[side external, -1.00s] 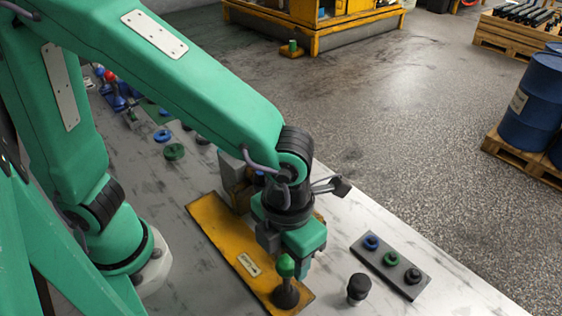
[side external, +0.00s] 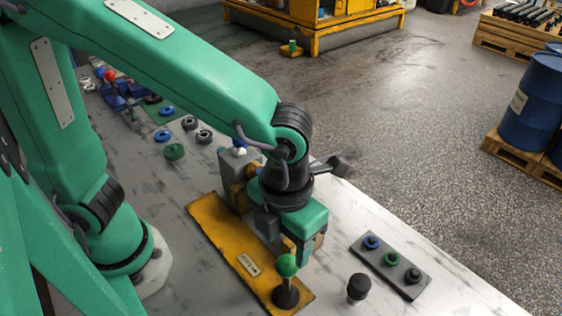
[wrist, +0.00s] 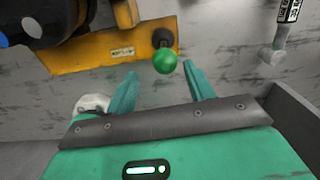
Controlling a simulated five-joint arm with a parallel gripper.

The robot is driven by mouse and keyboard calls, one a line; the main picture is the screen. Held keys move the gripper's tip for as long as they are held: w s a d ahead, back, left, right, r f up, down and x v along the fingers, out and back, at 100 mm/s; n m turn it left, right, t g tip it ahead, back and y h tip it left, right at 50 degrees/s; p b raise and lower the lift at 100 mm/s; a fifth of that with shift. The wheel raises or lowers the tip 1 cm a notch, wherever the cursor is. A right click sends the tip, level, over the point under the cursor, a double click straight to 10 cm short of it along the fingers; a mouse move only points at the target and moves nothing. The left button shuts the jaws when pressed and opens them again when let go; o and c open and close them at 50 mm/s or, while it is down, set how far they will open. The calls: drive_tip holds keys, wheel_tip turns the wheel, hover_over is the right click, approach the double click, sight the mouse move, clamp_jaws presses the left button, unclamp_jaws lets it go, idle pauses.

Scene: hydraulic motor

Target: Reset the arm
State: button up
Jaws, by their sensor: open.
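A lever with a green ball knob (side external: 287,265) stands on the near end of the plate. In the wrist view the green knob (wrist: 165,61) lies just beyond the fingertips, apart from them. The motor block (side external: 235,165) on the plate is partly hidden behind my arm.
A dark grey tray (side external: 376,262) with blue, green and black rings lies to the right. A black-capped cylinder (side external: 358,288) stands beside it. A green ring (side external: 174,152) and several other rings lie at the back left. The table's right front is mostly clear.

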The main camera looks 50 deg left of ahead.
drive_tip(key=a+r+n+t, duration=0.2)
drive_tip(key=a+r+n, duration=0.2)
drive_tip(key=a+n, duration=0.8)
drive_tip(key=a+r+n+t, duration=0.3)
drive_tip(key=a+n, duration=1)
drive_tip(key=n, duration=1)
drive_tip(key=shift+w+r, duration=0.4)
drive_tip(key=shift+r, duration=0.3)
